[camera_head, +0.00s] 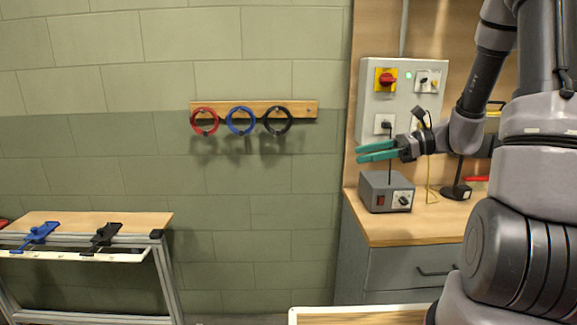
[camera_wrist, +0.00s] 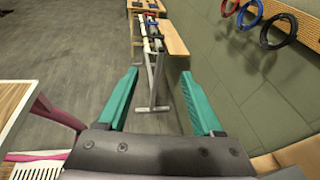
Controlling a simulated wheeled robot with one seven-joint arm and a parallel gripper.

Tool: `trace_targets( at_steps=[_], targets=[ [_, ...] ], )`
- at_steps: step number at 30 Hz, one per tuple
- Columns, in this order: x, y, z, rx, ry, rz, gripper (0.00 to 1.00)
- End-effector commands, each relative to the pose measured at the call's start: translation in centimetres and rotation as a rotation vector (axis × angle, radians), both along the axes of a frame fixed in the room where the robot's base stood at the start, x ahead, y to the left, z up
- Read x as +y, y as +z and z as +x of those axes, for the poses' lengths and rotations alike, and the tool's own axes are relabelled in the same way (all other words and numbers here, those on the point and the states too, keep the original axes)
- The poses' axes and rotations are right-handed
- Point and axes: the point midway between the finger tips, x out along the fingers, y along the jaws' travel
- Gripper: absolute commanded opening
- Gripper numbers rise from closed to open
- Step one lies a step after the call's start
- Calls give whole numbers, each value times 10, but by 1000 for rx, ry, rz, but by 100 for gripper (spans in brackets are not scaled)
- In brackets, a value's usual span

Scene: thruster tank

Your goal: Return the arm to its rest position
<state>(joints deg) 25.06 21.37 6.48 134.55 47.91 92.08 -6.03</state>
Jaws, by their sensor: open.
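My gripper (camera_head: 377,151) has teal fingers and is open and empty. In the head view it points left in the air, above the grey box (camera_head: 386,192) on the wooden bench top and in front of the lower part of the wall control panel (camera_head: 402,100). In the wrist view the two fingers of my gripper (camera_wrist: 162,105) stand wide apart with nothing between them. My arm reaches in from the right side of the head view.
Red (camera_head: 204,121), blue (camera_head: 241,120) and black (camera_head: 277,120) rings hang on a wooden wall strip. A frame stand (camera_head: 100,250) holding clamps is at the lower left. The cabinet (camera_head: 400,270) lies below the gripper. Open floor (camera_wrist: 80,60) shows in the wrist view.

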Motion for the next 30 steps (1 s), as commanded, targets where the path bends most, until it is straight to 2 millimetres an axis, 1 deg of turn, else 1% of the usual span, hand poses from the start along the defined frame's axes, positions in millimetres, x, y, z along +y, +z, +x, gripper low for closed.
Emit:
trace_targets(
  at_steps=[1, 3, 6, 11, 15, 18, 24, 27, 30],
  targets=[
    [8, 12, -15, -62, 68, -84, 68],
    [15, 20, -35, -136, 155, -200, 68],
    [19, 32, -62, -251, 272, -363, 68],
    [13, 49, -98, -451, 428, -627, 68],
    [0, 68, -121, -644, 537, -858, 68],
    [-12, 85, -135, -787, 594, -1019, 68],
    [-34, 120, -153, -1040, 655, -1289, 68],
    [-41, 133, -158, -1119, 664, -1370, 68],
    [-45, 140, -161, -1162, 667, -1417, 68]
  ],
)
